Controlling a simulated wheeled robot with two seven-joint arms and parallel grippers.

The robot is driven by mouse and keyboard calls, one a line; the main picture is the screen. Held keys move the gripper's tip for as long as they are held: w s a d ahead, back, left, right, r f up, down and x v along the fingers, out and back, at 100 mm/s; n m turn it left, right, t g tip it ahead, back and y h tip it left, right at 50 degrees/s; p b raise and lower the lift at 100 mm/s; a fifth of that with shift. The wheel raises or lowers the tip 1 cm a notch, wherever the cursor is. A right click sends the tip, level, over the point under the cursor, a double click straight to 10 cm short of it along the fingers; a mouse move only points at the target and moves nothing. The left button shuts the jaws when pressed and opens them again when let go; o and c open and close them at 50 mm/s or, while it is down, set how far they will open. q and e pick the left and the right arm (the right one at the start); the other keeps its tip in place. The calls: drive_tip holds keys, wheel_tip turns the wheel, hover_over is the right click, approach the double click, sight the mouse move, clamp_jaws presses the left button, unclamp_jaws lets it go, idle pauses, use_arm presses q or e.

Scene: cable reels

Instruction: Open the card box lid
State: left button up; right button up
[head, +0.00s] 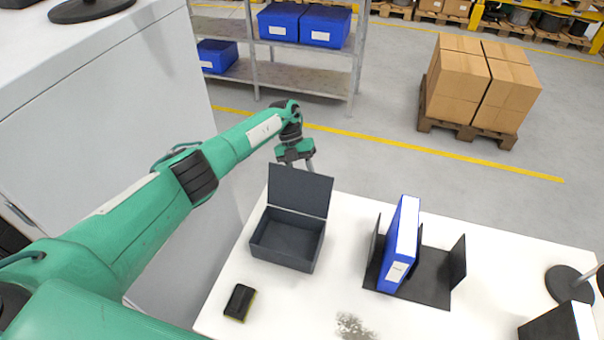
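The card box (287,262) is a dark grey, open-topped box on the white table. Its lid (300,191) stands up along the back edge, so the box is open and its inside looks empty. My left arm reaches in from the left, and my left gripper (298,162) is just behind the upper edge of the lid, pointing down. The lid partly hides its fingertips, so I cannot tell whether it is open or shut or touches the lid. My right gripper is not in view.
A blue binder (401,245) stands in a dark holder (434,277) right of the box. A black and yellow sponge-like block (240,302) lies front left. A dark round base (568,285) stands at the right.

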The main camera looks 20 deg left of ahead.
use_arm(q)
drive_tip(key=shift+w+a+r+b, duration=0.2)
drive_tip(key=shift+w+r+b, duration=0.05)
drive_tip(key=shift+r+b, duration=0.15)
drive_tip(key=b+v, duration=0.5)
drive_tip(key=v, duration=0.7)
drive_tip(key=shift+a+r, duration=0.15)
drive_tip(key=shift+r, duration=0.25)
